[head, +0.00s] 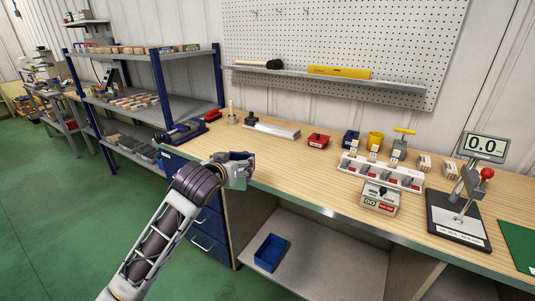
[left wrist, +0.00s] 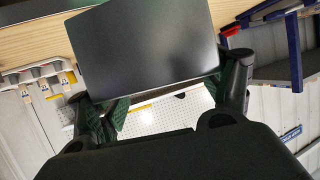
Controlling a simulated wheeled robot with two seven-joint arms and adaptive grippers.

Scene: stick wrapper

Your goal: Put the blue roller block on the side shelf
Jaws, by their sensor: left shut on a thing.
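My left gripper (head: 236,172) is above the left front corner of the workbench, shut on a dark blue block (head: 241,156). Only the block's top edge shows in the head view; the fingers hide most of it. In the left wrist view the block (left wrist: 145,45) shows a broad, dark, flat face between the two fingers (left wrist: 165,95). No rollers can be made out on it. A grey side shelf unit with blue posts (head: 158,88) stands left of the bench; its middle level (head: 150,113) carries small boxes. My right gripper is out of view.
The wooden bench top (head: 270,160) is clear beside my gripper. Behind are a dark blue tool (head: 185,131), a metal bar tool (head: 272,129) and a red block (head: 318,141). A blue bin (head: 271,252) lies under the bench. A gauge stand (head: 458,215) is at right.

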